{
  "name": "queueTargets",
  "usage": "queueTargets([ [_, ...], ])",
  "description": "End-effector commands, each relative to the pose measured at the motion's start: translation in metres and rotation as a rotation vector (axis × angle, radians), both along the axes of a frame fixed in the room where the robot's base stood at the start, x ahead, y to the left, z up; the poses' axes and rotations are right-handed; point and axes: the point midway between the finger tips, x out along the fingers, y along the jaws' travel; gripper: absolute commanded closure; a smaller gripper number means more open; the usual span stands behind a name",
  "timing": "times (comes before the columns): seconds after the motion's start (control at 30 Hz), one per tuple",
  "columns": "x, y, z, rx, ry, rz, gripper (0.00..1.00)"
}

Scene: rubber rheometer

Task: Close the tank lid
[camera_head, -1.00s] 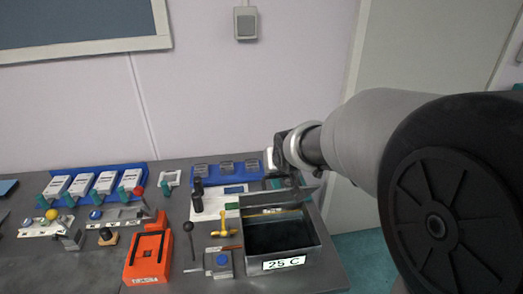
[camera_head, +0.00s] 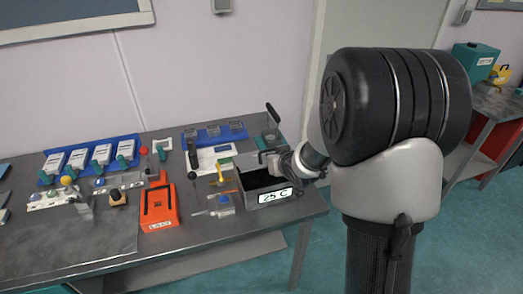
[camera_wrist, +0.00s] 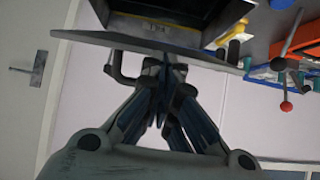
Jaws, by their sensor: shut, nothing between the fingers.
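The tank (camera_head: 240,197) is a grey open box with a "25 C" label on its front, at the right end of the bench. Its dark interior shows in the head view. The lid (camera_head: 259,133) stands raised at the back of the tank, with a black handle (camera_head: 273,112) at its upper right. In the wrist view the lid (camera_wrist: 205,54) shows nearly edge-on as a grey plate below the tank, with its handle (camera_wrist: 118,72) beside my fingers. My gripper (camera_head: 265,156) is shut and empty, close to the lid. I cannot tell whether it touches the lid.
An orange tray (camera_head: 158,222), a small blue-topped device (camera_head: 224,205) and a yellow-handled tool (camera_head: 221,176) lie left of the tank. A blue tray (camera_head: 215,136) is behind. A second bench (camera_head: 490,100) stands at right, with open floor between.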

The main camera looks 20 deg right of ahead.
Motion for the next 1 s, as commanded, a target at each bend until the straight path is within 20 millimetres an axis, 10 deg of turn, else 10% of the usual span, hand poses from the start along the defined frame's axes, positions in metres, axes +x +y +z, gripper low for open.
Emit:
queueTargets([
  [1.0, -0.014, 0.000, -0.044, -0.001, -0.002, -0.002, 1.00],
])
